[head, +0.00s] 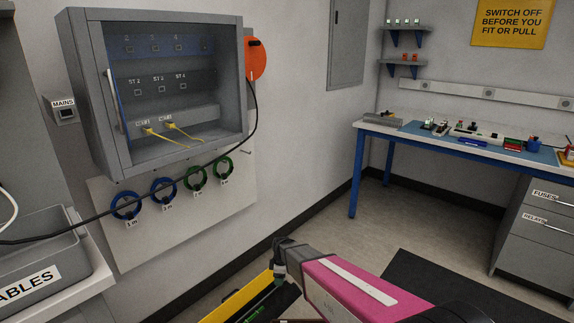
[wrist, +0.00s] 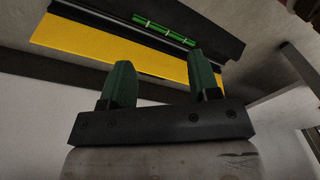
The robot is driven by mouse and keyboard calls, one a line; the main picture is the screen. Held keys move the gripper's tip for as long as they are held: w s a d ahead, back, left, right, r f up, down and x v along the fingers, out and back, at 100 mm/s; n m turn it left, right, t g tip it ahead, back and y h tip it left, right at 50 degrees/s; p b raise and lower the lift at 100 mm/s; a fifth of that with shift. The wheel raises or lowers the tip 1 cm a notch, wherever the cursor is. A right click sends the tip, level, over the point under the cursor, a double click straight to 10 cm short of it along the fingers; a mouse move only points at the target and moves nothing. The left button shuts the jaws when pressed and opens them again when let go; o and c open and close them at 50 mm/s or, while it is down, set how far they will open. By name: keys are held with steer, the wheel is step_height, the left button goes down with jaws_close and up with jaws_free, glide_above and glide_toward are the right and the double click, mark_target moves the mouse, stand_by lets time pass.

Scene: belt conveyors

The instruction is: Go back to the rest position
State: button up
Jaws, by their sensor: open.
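My gripper (wrist: 160,66) shows in the wrist view with its two dark green fingers spread apart and nothing between them. In the head view my pink arm reaches in from the bottom right, and its dark end (head: 280,270) hangs low near the bottom middle. A yellow and black piece (head: 240,301) with a green strip lies just below and left of it. The same yellow piece (wrist: 110,48) shows beyond the fingers in the wrist view; I cannot tell how far off it is.
An open grey cabinet (head: 88,85) on the wall holds two plugged yellow leads. Blue and green cable loops (head: 163,191) hang below. A black cable crosses in front. A grey CABLES bin (head: 38,255) stands at left, a blue-legged workbench (head: 380,132) at right.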

steer(key=s+d+r+m, duration=0.7)
steer(key=d+r+m, duration=0.1)
steer(key=d+r, duration=0.3)
steer(key=s+d+r+m+h, duration=0.1)
steer(key=s+d+r+m, duration=0.5)
steer(key=d+r+m, duration=0.3)
step_height(320, 180, up, 3)
steer(key=d, duration=0.3)
steer(key=shift+s+t, duration=0.3)
steer(key=shift+s, duration=0.05)
steer(key=shift+a+f, duration=0.1)
